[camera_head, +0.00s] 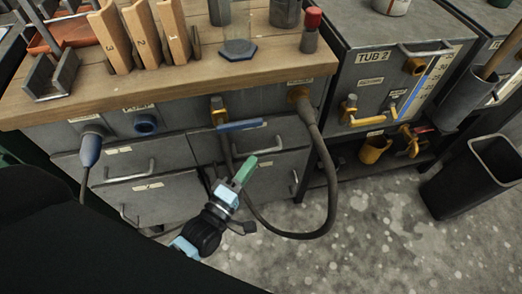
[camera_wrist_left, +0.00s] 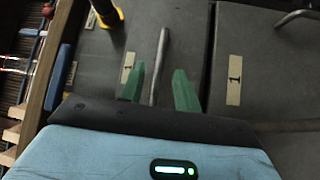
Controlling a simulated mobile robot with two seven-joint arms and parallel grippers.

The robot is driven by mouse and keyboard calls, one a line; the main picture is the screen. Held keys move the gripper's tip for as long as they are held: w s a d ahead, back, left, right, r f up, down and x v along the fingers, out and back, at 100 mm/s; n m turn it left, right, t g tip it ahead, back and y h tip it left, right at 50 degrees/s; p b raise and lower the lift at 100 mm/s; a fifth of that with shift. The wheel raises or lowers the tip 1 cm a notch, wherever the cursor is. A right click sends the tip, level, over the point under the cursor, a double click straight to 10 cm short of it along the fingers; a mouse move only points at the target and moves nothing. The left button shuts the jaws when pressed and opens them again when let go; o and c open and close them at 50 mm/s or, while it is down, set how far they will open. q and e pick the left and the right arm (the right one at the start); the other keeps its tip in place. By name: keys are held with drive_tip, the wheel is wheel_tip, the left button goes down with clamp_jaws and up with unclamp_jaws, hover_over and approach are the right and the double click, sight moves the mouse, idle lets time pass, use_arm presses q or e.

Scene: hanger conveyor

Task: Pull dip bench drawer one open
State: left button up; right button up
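The dip bench has a wooden top (camera_head: 190,80) and grey drawers below it. The upper right drawer has a bar handle (camera_head: 260,149) just beyond my left gripper (camera_head: 244,170). In the left wrist view that handle (camera_wrist_left: 160,65) appears between the two green fingertips of my left gripper (camera_wrist_left: 160,88), which stand apart. I cannot tell whether they touch it. A label (camera_wrist_left: 127,67) beside the handle has a mark partly hidden by a finger. The neighbouring drawer's label (camera_wrist_left: 234,80) looks like 1. The drawers look shut. My right gripper is not in view.
A dark hose (camera_head: 330,175) loops from the bench front to the floor, right of my left gripper. A valve with a blue lever (camera_head: 240,125) juts out above the drawer. A blue plug (camera_head: 90,150) hangs at left. A black bin (camera_head: 478,175) stands at right on open floor.

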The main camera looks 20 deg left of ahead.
sight(261, 151)
use_arm(q)
drive_tip(key=x, duration=0.5)
drive_tip(key=shift+w+d, duration=0.1)
drive_tip(key=shift+w, duration=0.2)
clamp_jaws()
